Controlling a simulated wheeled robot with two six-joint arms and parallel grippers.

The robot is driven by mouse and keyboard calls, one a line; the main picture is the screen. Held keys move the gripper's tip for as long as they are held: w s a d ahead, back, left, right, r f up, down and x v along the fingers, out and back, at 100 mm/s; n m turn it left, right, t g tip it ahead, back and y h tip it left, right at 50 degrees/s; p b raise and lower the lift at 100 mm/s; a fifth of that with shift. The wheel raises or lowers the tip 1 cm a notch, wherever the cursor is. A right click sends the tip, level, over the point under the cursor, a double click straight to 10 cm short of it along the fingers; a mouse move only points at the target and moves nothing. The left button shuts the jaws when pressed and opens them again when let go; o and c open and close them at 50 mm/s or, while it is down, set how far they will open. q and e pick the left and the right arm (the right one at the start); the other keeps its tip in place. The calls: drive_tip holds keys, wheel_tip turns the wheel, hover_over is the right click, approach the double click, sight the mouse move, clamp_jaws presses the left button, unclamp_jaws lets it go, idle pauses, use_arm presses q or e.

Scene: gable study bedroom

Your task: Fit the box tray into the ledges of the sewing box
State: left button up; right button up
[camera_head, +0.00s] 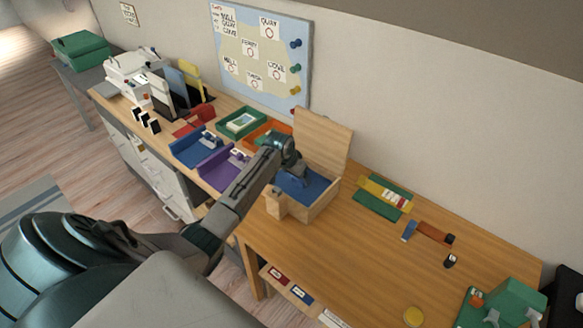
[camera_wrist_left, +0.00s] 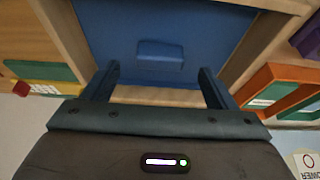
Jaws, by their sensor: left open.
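The wooden sewing box (camera_head: 305,212) stands on the desk with its lid (camera_head: 322,140) raised at the back. Blue fills its inside; I take this to be the box tray (camera_head: 322,188), partly hidden by my arm in the head view. In the left wrist view the blue tray (camera_wrist_left: 200,25) has a small raised blue grip (camera_wrist_left: 160,50) and lies between the wooden walls. I cannot tell whether it rests on the ledges. My left gripper (camera_head: 292,180) is over the box. In the wrist view its open fingers (camera_wrist_left: 159,72) stand either side of the grip, empty. My right gripper is out of view.
Purple (camera_head: 215,170), blue (camera_head: 192,150), orange (camera_head: 265,132) and green (camera_head: 240,122) trays stand left of the box. A green mat with a yellow item (camera_head: 385,196) lies right of it. The desk front right of the box is mostly clear.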

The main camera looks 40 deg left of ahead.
use_arm(q)
drive_tip(key=b+v, duration=0.1)
drive_tip(key=v, duration=0.6)
drive_tip(key=shift+r, duration=0.2)
drive_tip(key=shift+s, duration=0.1)
